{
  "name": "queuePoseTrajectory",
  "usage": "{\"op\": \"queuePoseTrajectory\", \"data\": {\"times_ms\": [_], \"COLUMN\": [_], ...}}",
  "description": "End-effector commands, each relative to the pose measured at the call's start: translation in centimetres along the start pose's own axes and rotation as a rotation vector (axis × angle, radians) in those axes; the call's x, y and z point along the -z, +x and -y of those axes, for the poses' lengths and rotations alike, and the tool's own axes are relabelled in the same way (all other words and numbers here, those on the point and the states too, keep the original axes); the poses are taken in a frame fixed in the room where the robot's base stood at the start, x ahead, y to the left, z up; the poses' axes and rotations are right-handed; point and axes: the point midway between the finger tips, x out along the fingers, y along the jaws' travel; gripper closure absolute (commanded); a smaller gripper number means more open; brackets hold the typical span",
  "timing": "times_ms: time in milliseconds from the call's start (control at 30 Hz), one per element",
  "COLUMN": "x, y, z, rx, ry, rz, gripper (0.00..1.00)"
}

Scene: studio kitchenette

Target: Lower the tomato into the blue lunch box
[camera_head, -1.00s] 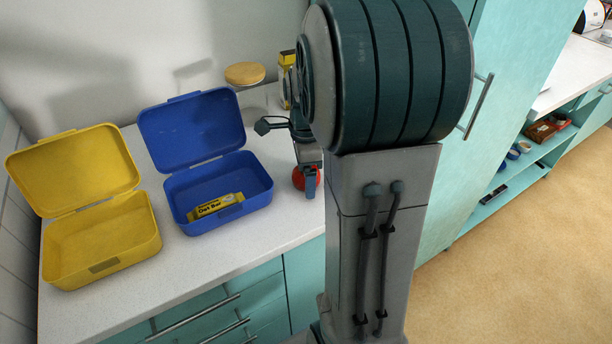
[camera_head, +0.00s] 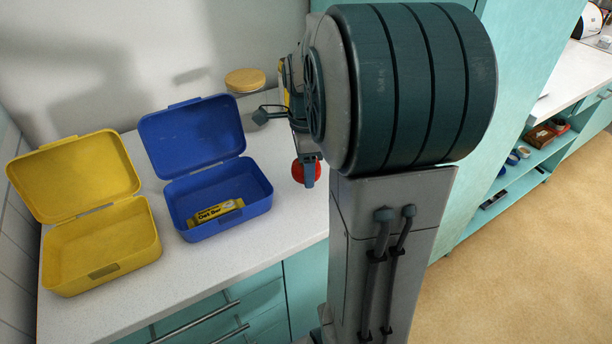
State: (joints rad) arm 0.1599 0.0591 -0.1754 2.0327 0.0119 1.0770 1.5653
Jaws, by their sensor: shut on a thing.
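The blue lunch box (camera_head: 232,222) stands open on the counter, its lid tilted back towards the wall. A yellow oat bar (camera_head: 216,212) lies inside it near the front wall. The red tomato (camera_head: 299,172) is to the right of the blue box. My gripper (camera_head: 308,172) is shut on the tomato, with one finger showing in front of it. The tomato appears raised above the counter. My arm hides part of the gripper and the counter behind it.
An open, empty yellow lunch box (camera_head: 100,250) stands left of the blue one. A jar with a wooden lid (camera_head: 245,79) stands behind, near the wall. A yellow item beside it is mostly hidden by my arm. Bare counter (camera_head: 262,238) lies in front of the blue box.

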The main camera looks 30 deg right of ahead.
Motion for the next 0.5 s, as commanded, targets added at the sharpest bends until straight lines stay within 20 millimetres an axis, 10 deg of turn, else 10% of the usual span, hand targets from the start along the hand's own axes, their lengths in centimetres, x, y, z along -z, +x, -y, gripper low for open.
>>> {"op": "queuePoseTrajectory", "data": {"times_ms": [500], "x": [8.8], "y": [-6.1], "z": [-5.7], "rx": [0.003], "ry": [0.002], "rz": [0.0], "gripper": [0.67]}}
